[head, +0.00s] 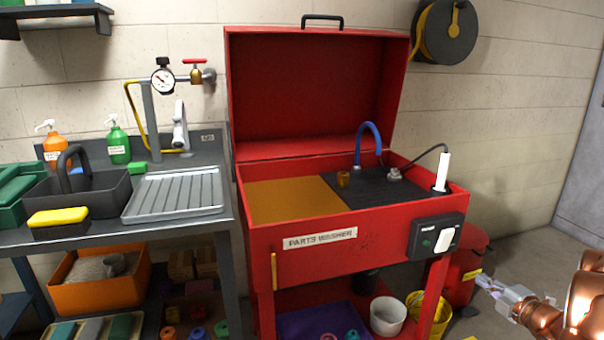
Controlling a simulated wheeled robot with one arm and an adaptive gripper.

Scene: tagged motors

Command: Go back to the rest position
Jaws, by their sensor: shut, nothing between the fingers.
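My gripper (482,281) is at the lower right of the head view, at the end of my copper-coloured arm, which enters from the right edge. It points left and is shut with nothing in it. It appears just right of the parts washer (340,257) and in front of the red bin behind it. The fingertips are small in this view. Most of my arm is outside the frame.
The red parts washer stands open in the middle, with a brush and blue hose. A white bucket (387,316) and a yellow bucket (437,318) stand low at its right. A red bin (462,274) is behind my gripper. A sink bench (180,226) is at left.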

